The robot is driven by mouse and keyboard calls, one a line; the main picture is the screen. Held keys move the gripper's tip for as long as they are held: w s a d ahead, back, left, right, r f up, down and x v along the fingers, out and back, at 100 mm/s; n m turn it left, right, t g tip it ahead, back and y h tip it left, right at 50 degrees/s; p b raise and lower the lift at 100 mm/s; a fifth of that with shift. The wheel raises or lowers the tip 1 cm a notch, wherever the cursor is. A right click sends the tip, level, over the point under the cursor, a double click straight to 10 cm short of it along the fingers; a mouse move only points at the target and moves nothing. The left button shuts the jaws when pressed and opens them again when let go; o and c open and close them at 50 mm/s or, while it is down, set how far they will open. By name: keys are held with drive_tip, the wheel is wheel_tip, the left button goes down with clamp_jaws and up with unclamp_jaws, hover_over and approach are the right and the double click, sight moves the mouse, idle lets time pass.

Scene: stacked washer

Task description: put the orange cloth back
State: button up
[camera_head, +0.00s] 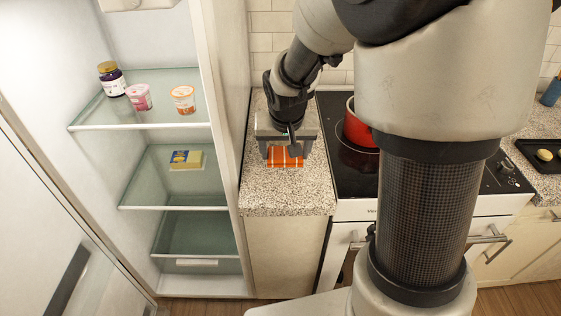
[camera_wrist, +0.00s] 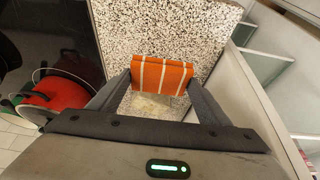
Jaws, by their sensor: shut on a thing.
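The orange cloth (camera_head: 285,158) with white stripes is at the narrow speckled counter between the fridge and the stove. In the wrist view the folded cloth (camera_wrist: 160,76) sits between my two finger tips. My gripper (camera_head: 286,150) points down over the counter and is shut on the cloth. Whether the cloth touches the counter or is just above it, I cannot tell. In the wrist view my gripper (camera_wrist: 160,85) has one finger at each side of the cloth.
A red pot (camera_head: 357,128) stands on the black stove (camera_head: 350,185). The counter front (camera_head: 290,195) is clear.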

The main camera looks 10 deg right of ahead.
drive_tip(key=shift+f+b, duration=0.3)
drive_tip(key=shift+f, duration=3.05)
drive_tip(key=shift+f, duration=0.1)
drive_tip(key=shift+f, duration=0.15)
drive_tip(key=o, duration=1.1)
